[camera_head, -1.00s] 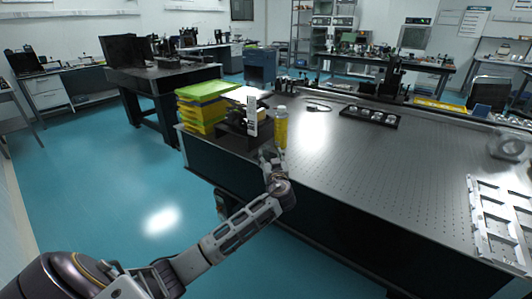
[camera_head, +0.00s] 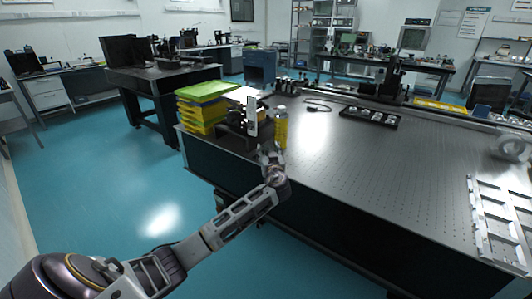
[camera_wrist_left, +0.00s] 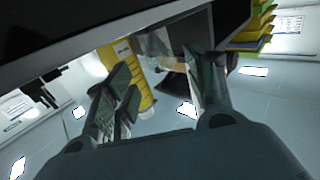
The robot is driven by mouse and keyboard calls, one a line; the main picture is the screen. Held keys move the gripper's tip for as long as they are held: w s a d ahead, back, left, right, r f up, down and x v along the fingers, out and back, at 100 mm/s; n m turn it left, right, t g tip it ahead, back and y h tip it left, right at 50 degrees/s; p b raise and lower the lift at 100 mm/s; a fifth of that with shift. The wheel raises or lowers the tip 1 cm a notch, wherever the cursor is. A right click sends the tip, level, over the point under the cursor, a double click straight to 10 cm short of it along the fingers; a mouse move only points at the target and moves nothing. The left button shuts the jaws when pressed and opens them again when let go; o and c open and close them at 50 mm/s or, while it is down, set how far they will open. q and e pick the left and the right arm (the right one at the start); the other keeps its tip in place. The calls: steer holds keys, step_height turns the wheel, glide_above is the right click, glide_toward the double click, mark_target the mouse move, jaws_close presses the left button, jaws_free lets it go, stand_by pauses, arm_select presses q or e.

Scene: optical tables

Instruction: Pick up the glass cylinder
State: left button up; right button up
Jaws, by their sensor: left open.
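My left gripper (camera_head: 268,152) is at the near edge of the large optical table, just in front of a yellow bottle (camera_head: 281,128). In the left wrist view its two fingers (camera_wrist_left: 160,95) are apart. A clear, see-through piece that looks like the glass cylinder (camera_wrist_left: 156,44) shows beyond and between the fingers; contact cannot be told. The yellow bottle, with a label, stands behind the left finger in that view (camera_wrist_left: 117,55). In the head view the glass cylinder is too small or hidden to pick out. My right gripper is not in view.
Stacked yellow and green trays (camera_head: 203,105) stand at the table's left corner. A dark instrument with a white upright plate (camera_head: 252,115) is beside the gripper. A black tray with round parts (camera_head: 370,117) lies farther back. The table's middle (camera_head: 350,165) is clear.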

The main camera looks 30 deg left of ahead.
mark_target(266, 146)
arm_select(q)
steer(key=shift+w+a+f, duration=0.15)
steer(key=shift+w+a, duration=0.45)
steer(key=shift+a, duration=0.25)
steer(key=shift+w+a, duration=0.2)
steer(key=shift+w, duration=0.15)
steer(key=shift+w+a, duration=0.45)
steer(key=shift+w, duration=0.05)
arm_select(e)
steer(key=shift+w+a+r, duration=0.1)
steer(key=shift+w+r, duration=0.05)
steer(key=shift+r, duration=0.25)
arm_select(q)
steer(key=shift+c, duration=0.4)
steer(key=c, duration=1.1)
